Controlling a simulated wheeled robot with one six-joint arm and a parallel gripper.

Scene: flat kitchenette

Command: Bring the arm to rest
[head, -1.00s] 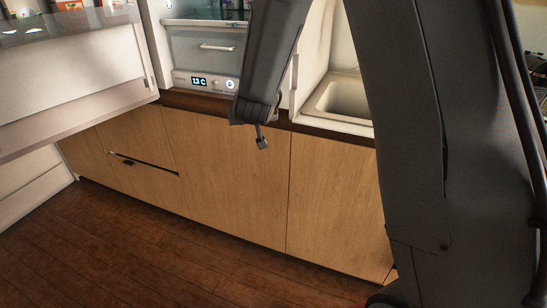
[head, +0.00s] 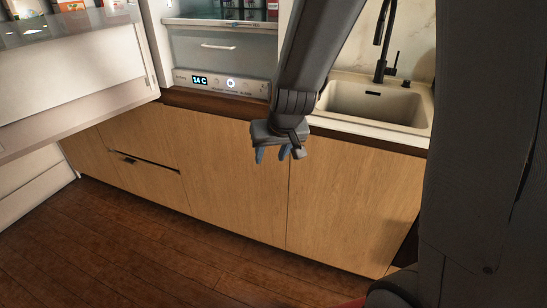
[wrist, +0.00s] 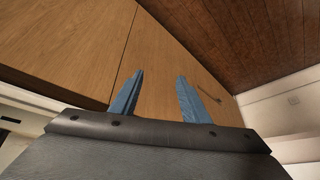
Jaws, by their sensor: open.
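My gripper (head: 272,154) hangs at the end of my arm in the head view, pointing down in front of the wooden cabinet fronts (head: 235,185). In the wrist view, its two blue fingers (wrist: 158,95) stand apart with nothing between them. The gripper is open and empty. The cabinet fronts also show beyond the fingers in the wrist view (wrist: 70,45).
An open fridge (head: 220,55) with a lit display stands behind, its door (head: 70,75) swung out at the left. A sink (head: 375,105) with a black faucet (head: 385,45) is at the right. The wooden floor (head: 120,240) in front is clear.

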